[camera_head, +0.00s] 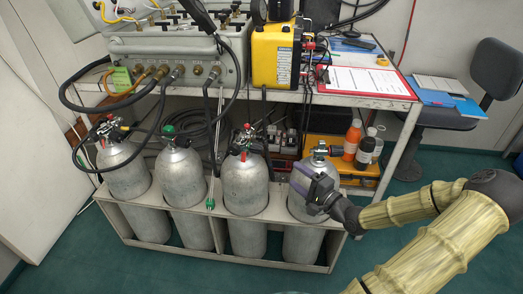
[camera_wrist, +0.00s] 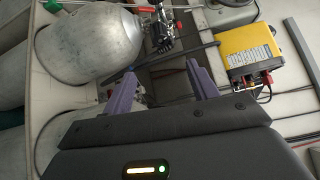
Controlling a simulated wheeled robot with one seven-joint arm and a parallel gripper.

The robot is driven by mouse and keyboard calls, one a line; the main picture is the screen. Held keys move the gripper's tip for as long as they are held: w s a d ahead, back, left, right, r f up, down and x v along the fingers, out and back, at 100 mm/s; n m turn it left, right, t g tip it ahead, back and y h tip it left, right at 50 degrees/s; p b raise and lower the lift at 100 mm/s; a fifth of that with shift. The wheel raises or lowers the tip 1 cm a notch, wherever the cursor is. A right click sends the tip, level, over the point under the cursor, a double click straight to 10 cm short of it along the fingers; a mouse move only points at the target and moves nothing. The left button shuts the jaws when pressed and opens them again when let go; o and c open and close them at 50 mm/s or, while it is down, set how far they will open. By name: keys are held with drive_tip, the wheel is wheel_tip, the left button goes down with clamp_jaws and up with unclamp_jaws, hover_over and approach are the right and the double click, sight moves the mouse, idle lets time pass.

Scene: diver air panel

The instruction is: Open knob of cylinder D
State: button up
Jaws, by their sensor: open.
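Several grey cylinders stand in a row in a low rack, and I cannot read any letters on them. The rightmost cylinder (camera_head: 304,205) has a small metal valve with a dark knob (camera_head: 321,149) on top. My gripper (camera_head: 312,182) is in front of this cylinder's shoulder, below the valve, and hides part of its body. In the wrist view my gripper (camera_wrist: 160,88) is open, its two purple fingers apart with nothing between them. A cylinder (camera_wrist: 95,45) with a red and black valve (camera_wrist: 160,25) shows beyond the fingers there. The rightmost knob cannot be made out in that view.
The other cylinders (camera_head: 243,185) stand to the left, with hoses hanging near them. Above is a table with a gauge panel (camera_head: 175,65), a yellow case (camera_head: 275,55) and a clipboard (camera_head: 365,80). Bottles (camera_head: 352,138) stand right behind the rightmost valve.

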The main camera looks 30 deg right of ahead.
sight(263, 151)
drive_tip(key=shift+w, duration=0.15)
drive_tip(key=b+x, duration=0.4)
drive_tip(key=x, duration=1.3)
drive_tip(key=shift+w+a+b, duration=0.1)
drive_tip(key=shift+b, duration=0.2)
drive_tip(key=c, duration=1)
